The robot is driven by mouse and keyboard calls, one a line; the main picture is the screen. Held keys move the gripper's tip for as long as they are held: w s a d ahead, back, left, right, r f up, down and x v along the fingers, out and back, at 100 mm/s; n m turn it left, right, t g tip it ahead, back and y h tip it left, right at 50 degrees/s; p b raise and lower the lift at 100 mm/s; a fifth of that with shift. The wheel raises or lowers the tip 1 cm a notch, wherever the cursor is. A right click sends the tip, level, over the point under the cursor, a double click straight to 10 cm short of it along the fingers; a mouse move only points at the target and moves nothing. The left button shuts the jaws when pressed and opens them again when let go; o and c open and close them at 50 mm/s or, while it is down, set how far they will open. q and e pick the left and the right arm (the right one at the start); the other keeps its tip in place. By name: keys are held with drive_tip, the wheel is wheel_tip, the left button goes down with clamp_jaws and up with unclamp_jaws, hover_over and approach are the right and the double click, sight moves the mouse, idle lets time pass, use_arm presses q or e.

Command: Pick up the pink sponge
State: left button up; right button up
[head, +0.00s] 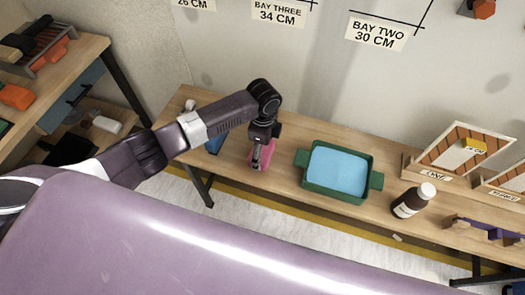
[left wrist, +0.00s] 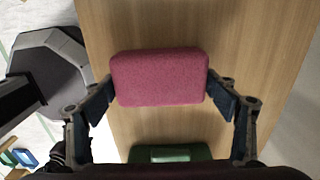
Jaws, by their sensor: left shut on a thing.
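The pink sponge (left wrist: 160,77) is a rounded block in the middle of the left wrist view. My left gripper (left wrist: 166,88) has one finger at each short end of it and is shut on it. In the head view the sponge (head: 262,155) shows at the table, left of the green tray, with my left gripper (head: 262,150) pointing down over it. The gripper partly covers it there. I cannot tell whether the sponge touches the table or is lifted. My right gripper is not in view.
A green tray (head: 375,181) holding blue liquid stands right of the sponge; its edge (left wrist: 138,154) shows in the left wrist view. A blue item (head: 215,144) lies left of the gripper.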

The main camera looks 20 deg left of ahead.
sight(263, 150)
use_arm(q)
wheel_tip(263, 150, up, 20)
drive_tip(key=p, duration=0.1)
idle(0.4)
drive_tip(key=o, duration=0.5)
drive_tip(key=c, duration=0.6)
